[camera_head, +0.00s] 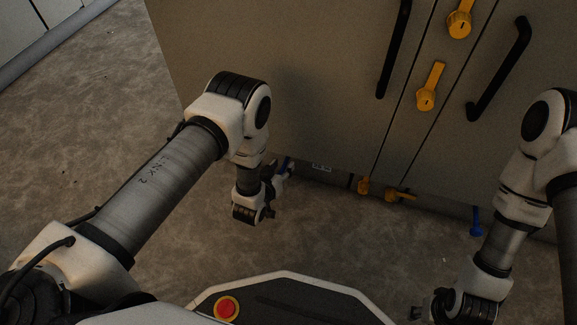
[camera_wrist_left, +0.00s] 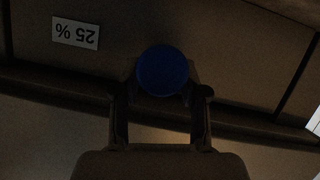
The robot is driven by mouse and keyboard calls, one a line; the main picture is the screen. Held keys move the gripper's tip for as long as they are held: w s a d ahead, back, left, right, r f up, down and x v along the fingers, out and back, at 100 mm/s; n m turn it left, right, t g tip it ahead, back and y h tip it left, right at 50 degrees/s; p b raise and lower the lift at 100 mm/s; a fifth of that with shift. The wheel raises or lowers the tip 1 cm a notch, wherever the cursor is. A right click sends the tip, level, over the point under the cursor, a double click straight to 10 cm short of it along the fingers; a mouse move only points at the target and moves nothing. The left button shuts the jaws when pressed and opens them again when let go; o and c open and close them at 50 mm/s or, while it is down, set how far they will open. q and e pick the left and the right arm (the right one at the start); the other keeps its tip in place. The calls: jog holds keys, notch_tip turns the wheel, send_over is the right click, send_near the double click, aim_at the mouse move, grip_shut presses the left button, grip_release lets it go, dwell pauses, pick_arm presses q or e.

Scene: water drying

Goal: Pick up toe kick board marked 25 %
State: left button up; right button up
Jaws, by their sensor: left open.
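The toe kick board (camera_head: 335,178) runs low along the foot of the cabinet, in shadow. Its white label reading 25 % (camera_wrist_left: 75,32) shows upside down in the left wrist view and small in the head view (camera_head: 321,167). A round blue knob (camera_wrist_left: 162,70) stands out from the board and also shows in the head view (camera_head: 283,162). My left gripper (camera_head: 284,172) is open, with its fingers on either side of the knob; contact is unclear. My right gripper (camera_head: 418,312) is low at the right, and its fingers are too dark to read.
The grey cabinet (camera_head: 300,80) rises above, with black bar handles (camera_head: 394,50) and yellow knobs (camera_head: 426,98) on its front. The floor (camera_head: 90,130) at the left is clear.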

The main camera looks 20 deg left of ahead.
pick_arm(q)
jog(key=shift+w+d+f+b, duration=0.1)
jog(key=shift+w+f+b, duration=0.3)
jog(key=shift+w+f, duration=0.35)
jog(key=shift+w, duration=0.4)
jog(key=shift+r, duration=0.2)
grip_shut()
jog(key=shift+r, duration=0.1)
